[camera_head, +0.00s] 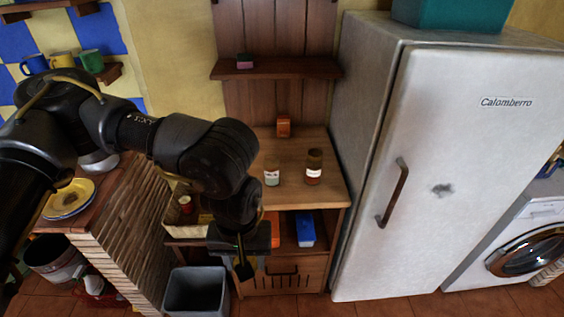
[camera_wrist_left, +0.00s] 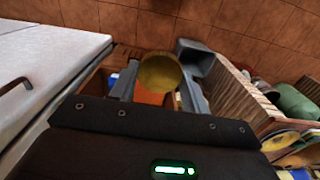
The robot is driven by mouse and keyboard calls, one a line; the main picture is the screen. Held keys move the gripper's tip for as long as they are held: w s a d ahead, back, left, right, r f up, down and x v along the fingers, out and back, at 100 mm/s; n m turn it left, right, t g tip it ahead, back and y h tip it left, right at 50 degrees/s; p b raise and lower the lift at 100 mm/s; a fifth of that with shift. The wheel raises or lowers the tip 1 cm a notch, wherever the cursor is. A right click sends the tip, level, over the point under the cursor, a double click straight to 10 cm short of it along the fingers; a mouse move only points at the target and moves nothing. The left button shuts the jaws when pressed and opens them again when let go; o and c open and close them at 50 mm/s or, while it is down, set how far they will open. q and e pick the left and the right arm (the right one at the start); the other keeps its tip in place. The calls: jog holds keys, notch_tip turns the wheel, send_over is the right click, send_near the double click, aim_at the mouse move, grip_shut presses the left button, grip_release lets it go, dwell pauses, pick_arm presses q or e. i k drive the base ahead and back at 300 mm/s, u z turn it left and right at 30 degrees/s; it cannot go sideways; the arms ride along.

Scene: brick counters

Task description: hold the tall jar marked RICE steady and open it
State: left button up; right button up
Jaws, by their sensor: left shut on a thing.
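Two jars with white labels stand upright on the wooden cabinet top in the head view. The taller one (camera_head: 314,166) is brown with a dark top; the shorter, paler one (camera_head: 272,176) is left of it. Their labels are too small to read, so I cannot tell which is marked RICE. My left gripper (camera_head: 243,270) points down in front of the cabinet, apart from both jars. In the left wrist view its fingers are shut on a round, gold-brown thing (camera_wrist_left: 158,72). I cannot tell whether it is a loose lid or the top of a jar. My right gripper is not in view.
The wooden cabinet (camera_head: 335,190) has an open shelf with a blue box (camera_head: 305,229). An orange-brown block (camera_head: 283,126) stands at its back. A grey bin (camera_head: 196,291) is on the floor. The white fridge (camera_head: 450,150) borders the cabinet on the right.

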aim_at(270, 164)
jog(key=z, duration=0.55)
jog(key=k, duration=0.6)
jog(key=u, duration=0.2)
jog(key=i, duration=1.5)
jog(key=z, duration=0.85)
